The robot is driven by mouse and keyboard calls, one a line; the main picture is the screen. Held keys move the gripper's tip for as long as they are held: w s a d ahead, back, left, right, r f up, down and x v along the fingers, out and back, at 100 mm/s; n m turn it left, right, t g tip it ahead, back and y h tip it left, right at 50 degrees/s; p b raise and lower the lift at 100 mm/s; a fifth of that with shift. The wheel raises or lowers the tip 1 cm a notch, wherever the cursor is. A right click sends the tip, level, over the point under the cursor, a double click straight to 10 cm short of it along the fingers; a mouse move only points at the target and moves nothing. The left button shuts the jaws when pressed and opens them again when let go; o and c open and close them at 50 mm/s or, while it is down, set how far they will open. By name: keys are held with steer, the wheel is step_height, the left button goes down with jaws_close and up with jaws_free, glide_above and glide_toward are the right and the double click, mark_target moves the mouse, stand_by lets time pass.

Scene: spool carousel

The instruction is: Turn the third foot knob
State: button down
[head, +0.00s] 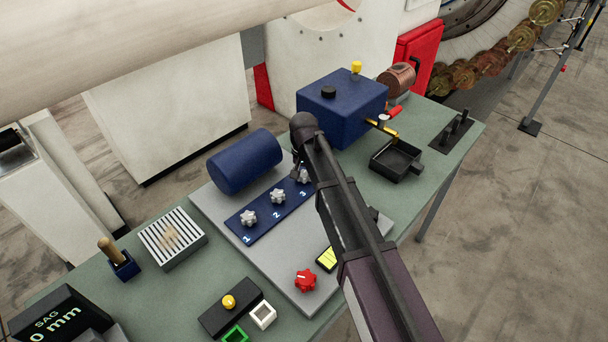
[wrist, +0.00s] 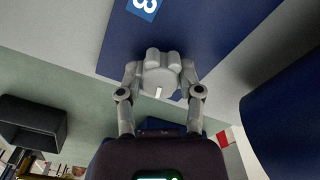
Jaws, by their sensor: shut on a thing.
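The third foot knob (head: 303,176) is a light grey lobed knob beside the number 3 on a blue strip (head: 262,222). In the wrist view the knob (wrist: 159,78) shows a short white mark on its face. My gripper (wrist: 159,83) is shut on this knob, with one finger on each side of it. In the head view my gripper (head: 300,168) is partly hidden behind my arm. The first knob (head: 249,218) and the second knob (head: 278,196) stand free on the same strip.
A blue cylinder (head: 245,160) lies close behind the strip. A blue box (head: 342,105) stands further back, with a black tray (head: 396,160) to its right. A red knob (head: 305,280) and a yellow label (head: 327,259) are on the grey plate in front.

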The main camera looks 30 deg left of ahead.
steer(key=n, duration=0.6)
steer(key=shift+d, duration=0.1)
steer(key=n, duration=0.6)
steer(key=shift+n, duration=0.4)
steer(key=n, duration=1.2)
steer(key=shift+n, duration=0.3)
steer(key=shift+c, duration=1.3)
jaws_free()
steer(key=shift+m, duration=0.4)
